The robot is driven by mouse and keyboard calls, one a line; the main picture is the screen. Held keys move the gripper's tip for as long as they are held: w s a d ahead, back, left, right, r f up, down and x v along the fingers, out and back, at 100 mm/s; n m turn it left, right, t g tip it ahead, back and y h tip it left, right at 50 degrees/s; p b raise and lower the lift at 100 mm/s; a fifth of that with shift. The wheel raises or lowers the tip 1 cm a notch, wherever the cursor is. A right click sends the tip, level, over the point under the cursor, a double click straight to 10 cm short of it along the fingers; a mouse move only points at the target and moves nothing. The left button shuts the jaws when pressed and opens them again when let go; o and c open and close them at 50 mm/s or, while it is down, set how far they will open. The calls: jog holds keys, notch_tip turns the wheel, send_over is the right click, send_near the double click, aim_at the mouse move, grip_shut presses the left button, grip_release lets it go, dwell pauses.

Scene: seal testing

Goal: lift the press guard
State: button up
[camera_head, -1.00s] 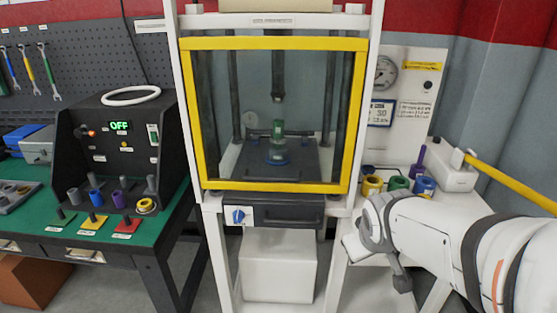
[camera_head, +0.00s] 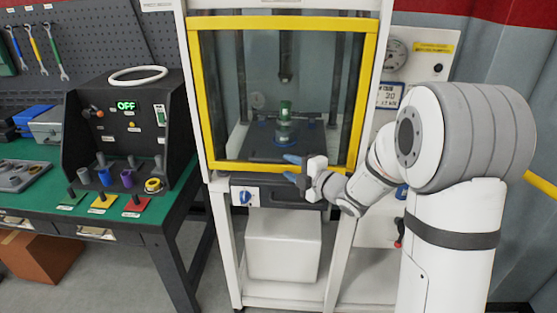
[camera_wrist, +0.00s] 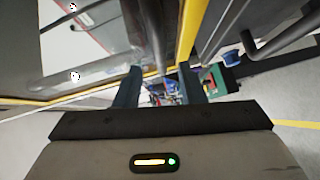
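The press guard (camera_head: 367,95) is a clear panel in a yellow frame, lowered across the front of the white press. A green and blue piece (camera_head: 284,122) stands behind it on the dark press plate. A yellow frame bar (camera_wrist: 190,30) passes close beyond the fingers there. I cannot tell whether a finger touches the guard.
A green bench (camera_head: 190,190) with a black test box (camera_head: 125,125) reading OFF stands at left. A gauge panel (camera_head: 425,65) is at right.

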aim_at(280, 162)
jog(key=p+x, duration=0.1)
jog(key=x, duration=0.5)
jog(key=shift+w+a+f, duration=0.1)
jog(key=shift+c, duration=0.3)
grip_shut()
